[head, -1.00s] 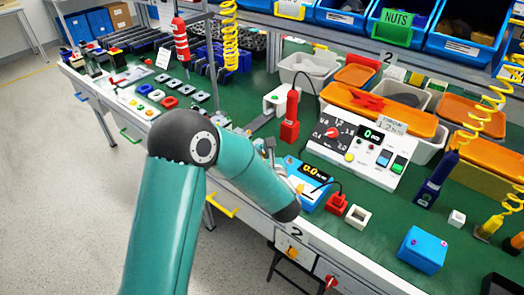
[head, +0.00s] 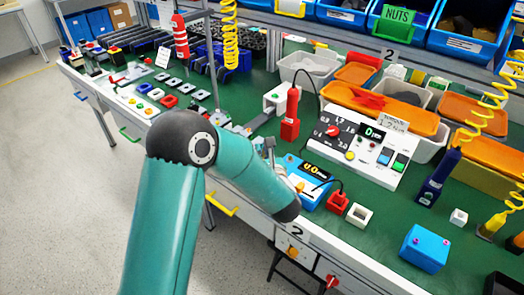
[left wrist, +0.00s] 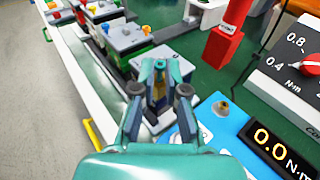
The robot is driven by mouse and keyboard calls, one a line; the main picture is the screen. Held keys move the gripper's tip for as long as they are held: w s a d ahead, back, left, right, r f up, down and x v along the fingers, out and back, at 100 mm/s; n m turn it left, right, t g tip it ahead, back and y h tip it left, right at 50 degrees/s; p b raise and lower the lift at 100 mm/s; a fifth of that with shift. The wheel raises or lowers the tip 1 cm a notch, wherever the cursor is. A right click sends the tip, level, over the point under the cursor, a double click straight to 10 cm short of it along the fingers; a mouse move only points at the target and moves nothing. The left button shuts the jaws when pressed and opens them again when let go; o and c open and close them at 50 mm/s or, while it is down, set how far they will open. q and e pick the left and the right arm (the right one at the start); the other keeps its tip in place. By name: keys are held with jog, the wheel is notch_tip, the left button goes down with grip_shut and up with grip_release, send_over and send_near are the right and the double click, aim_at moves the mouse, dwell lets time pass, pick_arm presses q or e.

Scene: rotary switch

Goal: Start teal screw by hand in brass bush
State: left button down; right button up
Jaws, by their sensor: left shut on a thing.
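My left gripper (left wrist: 160,72) is shut at its tips in the left wrist view. A small teal piece, seemingly the teal screw (left wrist: 160,66), shows between the fingertips; its shank is hard to make out. A brass-coloured patch (left wrist: 158,90) shows between the fingers, but I cannot tell whether it is the bush. The gripper is over or in front of a grey block (left wrist: 180,50) with dark marks. A brass-coloured fitting (left wrist: 222,106) stands on the blue meter to its right. In the head view my left gripper (head: 268,150) is mostly hidden behind my forearm. My right gripper is out of view.
The blue torque meter (head: 305,183) reads 0.0, close right of the gripper. A red tool (head: 290,118) stands upright behind it. A white control box (head: 362,146) is further right. Several blocks (left wrist: 122,36) line the bench's left side.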

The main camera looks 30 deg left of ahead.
pick_arm(q)
jog(key=shift+f+b, duration=0.35)
jog(key=shift+b, duration=0.1)
dwell(0.5)
jog(key=c, duration=1.1)
grip_release()
jog(key=shift+c, duration=0.2)
jog(key=v, duration=1.2)
